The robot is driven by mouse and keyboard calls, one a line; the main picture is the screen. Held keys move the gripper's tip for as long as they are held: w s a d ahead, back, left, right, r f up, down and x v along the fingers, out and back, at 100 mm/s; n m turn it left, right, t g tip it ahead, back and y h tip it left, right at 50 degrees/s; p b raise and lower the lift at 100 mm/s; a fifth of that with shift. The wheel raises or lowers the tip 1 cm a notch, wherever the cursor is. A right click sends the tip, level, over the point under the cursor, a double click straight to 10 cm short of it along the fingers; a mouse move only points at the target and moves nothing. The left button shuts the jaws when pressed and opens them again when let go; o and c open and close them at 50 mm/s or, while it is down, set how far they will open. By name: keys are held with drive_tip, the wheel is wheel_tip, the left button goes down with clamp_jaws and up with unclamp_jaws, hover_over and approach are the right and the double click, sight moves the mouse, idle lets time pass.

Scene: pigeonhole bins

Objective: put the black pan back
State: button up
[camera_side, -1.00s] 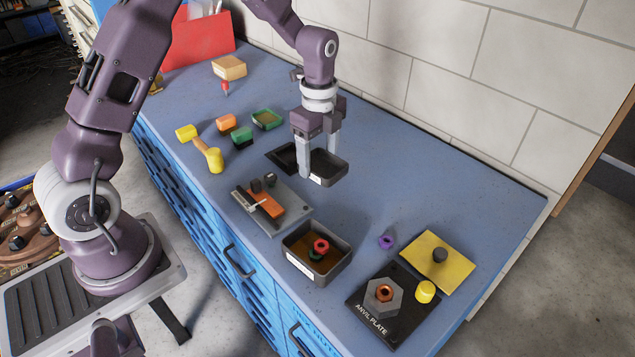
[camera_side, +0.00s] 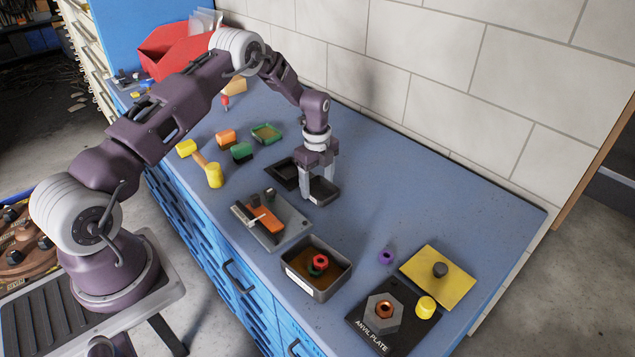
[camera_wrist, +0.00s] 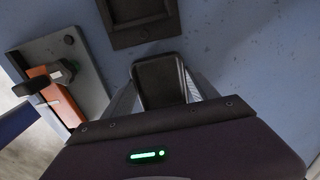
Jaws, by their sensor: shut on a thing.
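My gripper (camera_side: 318,186) is shut on the black pan (camera_side: 323,191), a small dark rectangular tray, over the middle of the blue bench. In the wrist view the black pan (camera_wrist: 160,82) lies level between my two fingers. It is at or close to the bench top; I cannot tell whether it touches. A dark, shallow, framed tray (camera_side: 283,172) lies just to its upper left. It also shows as a dark frame (camera_wrist: 141,24) at the top of the wrist view, and looks empty. My near finger covers part of the pan in the side view.
A grey plate with an orange piece (camera_side: 266,224) lies at lower left of the pan. A grey bin (camera_side: 322,296) with a red nut stands in front. The anvil plate (camera_side: 365,338) and yellow pad (camera_side: 452,285) are at right. Bare bench lies to the pan's right.

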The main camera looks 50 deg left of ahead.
drive_tip(key=o, duration=1.8)
wheel_tip(320, 180, up, 12)
wheel_tip(320, 180, up, 13)
drive_tip(key=n+t, duration=0.2)
drive_tip(key=n, duration=0.2)
hover_over(317, 191)
drive_tip(key=s+d, duration=0.5)
drive_tip(key=s+d+r+n+t, duration=0.1)
drive_tip(key=s+d+r+n, duration=0.45)
drive_tip(key=s+r, duration=0.4)
drive_tip(key=s+d+n+t, duration=0.1)
drive_tip(key=s+n, duration=0.1)
drive_tip(key=s, duration=0.4)
drive_tip(key=s+d+n, duration=0.2)
drive_tip(key=s+n, duration=0.1)
drive_tip(key=s, duration=0.4)
drive_tip(key=s+d+n+t, duration=0.1)
drive_tip(key=s+d+n, duration=0.1)
drive_tip(key=s, duration=0.5)
drive_tip(key=shift+s+d+f+n+t, duration=0.15)
drive_tip(key=shift+s+f+n+t, duration=0.15)
drive_tip(key=shift+n, duration=0.45)
